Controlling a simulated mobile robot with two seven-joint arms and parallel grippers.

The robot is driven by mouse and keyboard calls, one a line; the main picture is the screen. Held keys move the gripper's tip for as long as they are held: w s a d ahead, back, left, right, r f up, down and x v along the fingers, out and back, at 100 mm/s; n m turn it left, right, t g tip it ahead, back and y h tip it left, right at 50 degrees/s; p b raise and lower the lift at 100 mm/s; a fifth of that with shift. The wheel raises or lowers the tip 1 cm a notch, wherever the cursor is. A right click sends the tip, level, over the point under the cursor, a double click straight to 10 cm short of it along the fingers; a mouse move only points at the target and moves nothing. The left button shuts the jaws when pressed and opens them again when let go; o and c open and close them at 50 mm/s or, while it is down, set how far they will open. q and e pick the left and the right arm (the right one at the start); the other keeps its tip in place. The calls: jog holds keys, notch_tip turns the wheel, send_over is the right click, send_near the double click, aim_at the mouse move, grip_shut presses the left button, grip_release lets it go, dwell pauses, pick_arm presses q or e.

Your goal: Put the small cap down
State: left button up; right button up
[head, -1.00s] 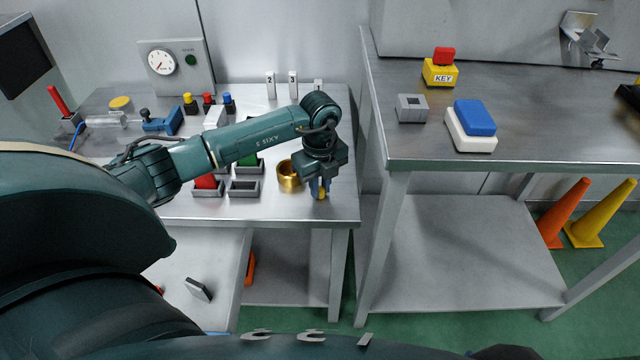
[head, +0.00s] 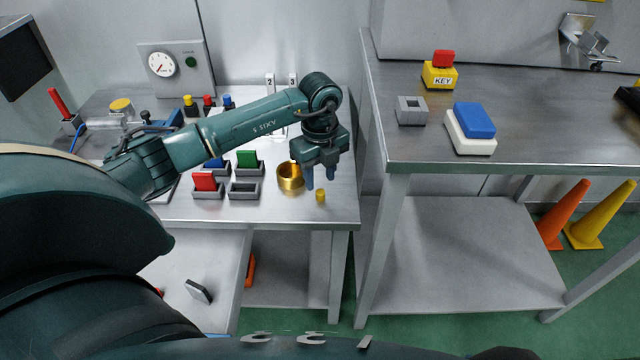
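The small cap (head: 320,196) is a small yellow cylinder standing on the steel table near its front right corner. My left gripper (head: 320,182) is above and just behind it in the picture, with its two blue fingers apart and pointing down. The fingers look empty and clear of the cap. A gold, hollow cup (head: 290,177) stands on the table just left of the gripper. My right gripper is not in view.
Small trays with red (head: 204,181), green (head: 246,158) and blue blocks stand left of the cup, beside an empty tray (head: 244,191). The table's front edge (head: 270,222) is close to the cap. A gap separates this table from the higher right bench (head: 500,165).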

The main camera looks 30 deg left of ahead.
aim_at(320, 192)
pick_arm(q)
notch_tip(320, 192, up, 8)
dwell(0.6)
